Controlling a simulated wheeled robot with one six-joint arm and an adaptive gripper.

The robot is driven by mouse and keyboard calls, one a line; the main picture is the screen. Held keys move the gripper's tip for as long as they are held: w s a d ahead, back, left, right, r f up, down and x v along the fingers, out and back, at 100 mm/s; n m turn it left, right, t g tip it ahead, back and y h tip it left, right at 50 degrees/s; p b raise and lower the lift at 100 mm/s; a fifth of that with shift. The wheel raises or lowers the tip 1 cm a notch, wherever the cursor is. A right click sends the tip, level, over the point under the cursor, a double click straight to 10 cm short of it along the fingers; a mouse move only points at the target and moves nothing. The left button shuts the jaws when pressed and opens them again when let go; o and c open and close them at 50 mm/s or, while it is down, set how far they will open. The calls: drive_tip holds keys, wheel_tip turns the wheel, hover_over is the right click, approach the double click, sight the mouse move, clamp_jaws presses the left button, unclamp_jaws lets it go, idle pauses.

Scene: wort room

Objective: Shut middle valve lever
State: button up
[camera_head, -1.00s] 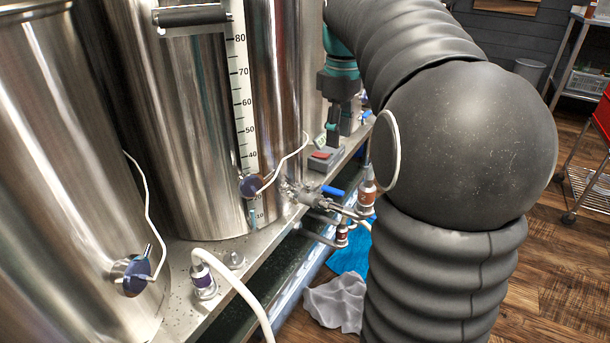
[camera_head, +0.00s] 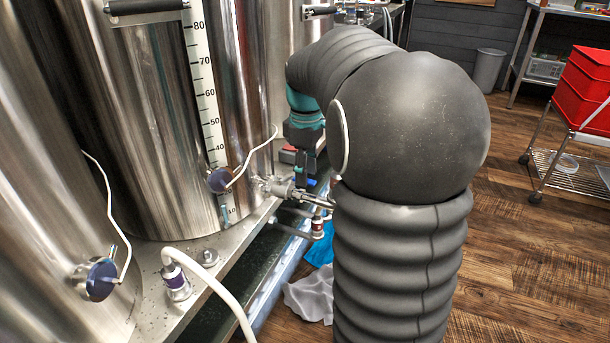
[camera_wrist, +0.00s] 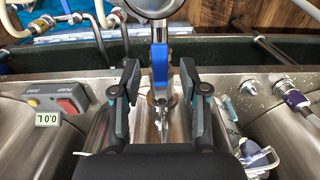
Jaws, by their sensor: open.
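The middle valve has a blue lever (camera_wrist: 160,66), seen in the wrist view pointing from the valve's metal body (camera_wrist: 158,8) towards my gripper. My gripper (camera_wrist: 159,72) is open, with one dark finger on each side of the lever and a visible gap on both sides. No contact shows. In the head view my gripper (camera_head: 308,166) is down beside the middle steel tank (camera_head: 150,130), at the valve fitting (camera_head: 282,188). There the lever is mostly hidden behind my gripper and arm.
A pump box (camera_wrist: 62,98) with a red switch sits left of my gripper in the wrist view. A purple-collared hose fitting (camera_wrist: 290,93) is at right. A white hose (camera_head: 215,285) arches over the ledge.

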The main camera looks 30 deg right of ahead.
drive_tip(key=shift+f, duration=0.5)
clamp_jaws()
drive_tip(key=shift+s+a, duration=0.1)
